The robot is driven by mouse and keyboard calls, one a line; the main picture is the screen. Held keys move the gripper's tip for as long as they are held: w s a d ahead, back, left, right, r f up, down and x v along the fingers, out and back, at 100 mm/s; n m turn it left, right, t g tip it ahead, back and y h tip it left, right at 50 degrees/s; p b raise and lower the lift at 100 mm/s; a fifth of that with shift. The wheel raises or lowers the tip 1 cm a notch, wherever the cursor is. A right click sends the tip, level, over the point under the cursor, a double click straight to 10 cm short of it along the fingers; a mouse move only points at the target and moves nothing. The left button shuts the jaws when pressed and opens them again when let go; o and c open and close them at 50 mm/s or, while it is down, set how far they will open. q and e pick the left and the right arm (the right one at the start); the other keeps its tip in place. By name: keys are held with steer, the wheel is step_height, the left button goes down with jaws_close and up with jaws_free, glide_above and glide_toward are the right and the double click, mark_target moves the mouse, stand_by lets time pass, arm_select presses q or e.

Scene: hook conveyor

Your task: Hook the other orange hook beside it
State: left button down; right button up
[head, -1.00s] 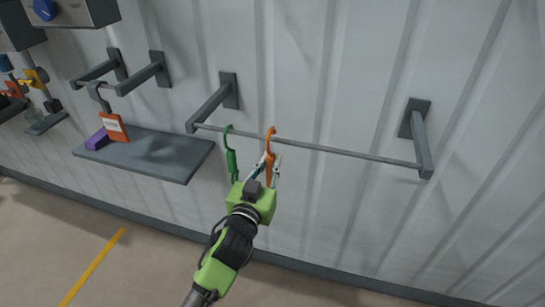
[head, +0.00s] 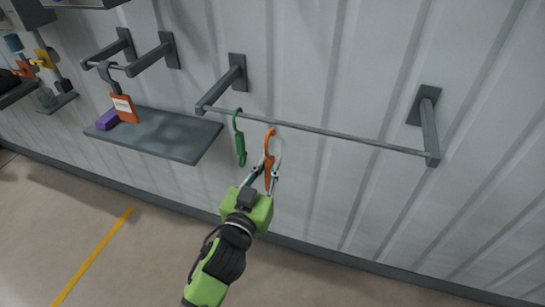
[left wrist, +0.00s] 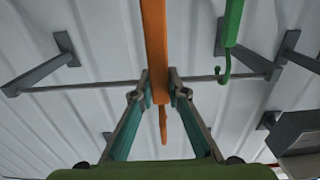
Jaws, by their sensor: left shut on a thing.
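A green hook (head: 240,145) hangs from the long grey bar (head: 340,137), near its left end. My left gripper (head: 266,178) is shut on the orange hook (head: 269,158), to the right of the green one. The orange hook is upright, and its curved top shows just below the bar line in the head view; I see no clear contact with the bar. In the left wrist view the fingers (left wrist: 159,88) pinch the orange hook (left wrist: 154,40), and the green hook (left wrist: 232,25) is at the right by the bar. My right gripper is not in view.
A grey shelf (head: 165,137) with a purple block (head: 107,120) is left of the bar. Brackets hold the bar to the corrugated wall. The bar right of the orange hook is clear.

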arm_select(q)
steer(key=shift+v, duration=2.6)
steer(key=shift+r, duration=0.1)
